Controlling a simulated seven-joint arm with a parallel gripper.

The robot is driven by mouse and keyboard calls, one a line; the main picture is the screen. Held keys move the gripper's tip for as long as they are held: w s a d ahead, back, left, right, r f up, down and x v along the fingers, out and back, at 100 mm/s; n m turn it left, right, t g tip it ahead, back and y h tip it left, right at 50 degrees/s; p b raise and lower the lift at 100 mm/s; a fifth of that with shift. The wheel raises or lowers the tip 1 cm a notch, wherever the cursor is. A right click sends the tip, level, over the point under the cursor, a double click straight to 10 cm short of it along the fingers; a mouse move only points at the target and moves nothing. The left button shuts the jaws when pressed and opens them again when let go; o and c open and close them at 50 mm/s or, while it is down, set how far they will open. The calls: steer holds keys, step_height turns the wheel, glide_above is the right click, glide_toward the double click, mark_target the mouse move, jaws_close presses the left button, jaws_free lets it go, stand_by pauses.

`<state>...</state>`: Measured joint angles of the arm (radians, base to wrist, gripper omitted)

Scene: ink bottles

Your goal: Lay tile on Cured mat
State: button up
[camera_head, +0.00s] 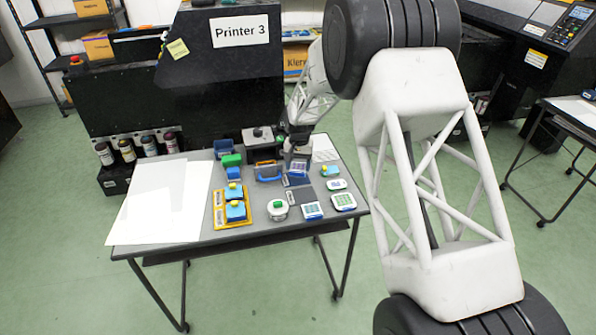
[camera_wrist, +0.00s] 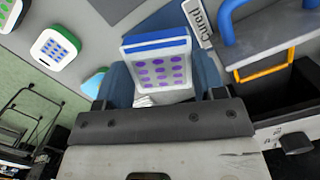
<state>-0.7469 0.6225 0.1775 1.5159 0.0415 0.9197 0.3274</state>
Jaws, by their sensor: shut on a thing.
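In the wrist view, my gripper (camera_wrist: 160,95) is shut on a tile (camera_wrist: 158,68), white with rows of purple dots and a blue edge. The tile also shows under the gripper in the head view (camera_head: 299,169). A dark blue mat (camera_wrist: 206,65) lies behind the tile, beside a white label reading "Cured" (camera_wrist: 199,22). The mat also shows in the head view (camera_head: 302,196). I cannot tell whether the tile touches the mat. The gripper hides the tile's near end.
White dotted tiles (camera_wrist: 55,47) lie to the other side. A yellow tray (camera_head: 219,212) with blue blocks and a round white jar with green top (camera_head: 278,209) are nearby. White sheets (camera_head: 160,200) cover the table's left.

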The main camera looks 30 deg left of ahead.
mark_target(298, 165)
steer(key=shift+w+a+f, duration=0.1)
steer(key=shift+w+a, duration=0.25)
steer(key=shift+w, duration=0.05)
steer(key=shift+f, duration=1.65)
steer(key=shift+f, duration=0.15)
steer(key=o, duration=0.6)
steer(key=r, duration=0.8)
steer(key=w+r, duration=0.1)
steer(key=r, duration=0.3)
steer(key=shift+a+r, duration=0.1)
steer(key=shift+a, duration=0.05)
